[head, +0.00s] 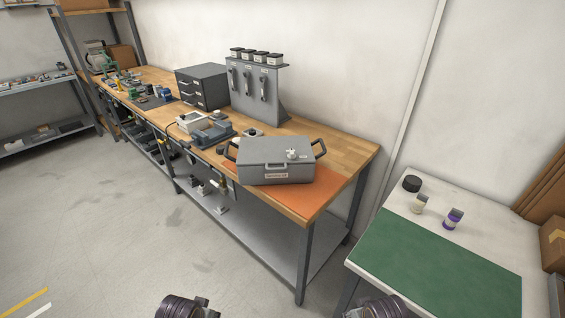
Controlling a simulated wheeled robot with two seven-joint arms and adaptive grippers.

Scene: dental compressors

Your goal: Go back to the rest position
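A dark rounded part of my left arm (187,306) shows at the bottom edge, left of centre. A similar part of my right arm (378,307) shows at the bottom edge, right of centre. Both are cut off by the frame. No fingers can be made out on either, and no held object shows. Both stand apart from the workbench (343,150) in the picture, low in front of it. A grey lidded case (275,160) with black side handles sits on the bench's orange mat (310,197).
A side table with a green mat (440,262) stands at the right, bearing a black round item (411,184) and two small bottles (419,204), (453,218). A grey drawer unit (203,86) and tool stand (256,90) are on the bench. The floor at the left (80,210) is clear.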

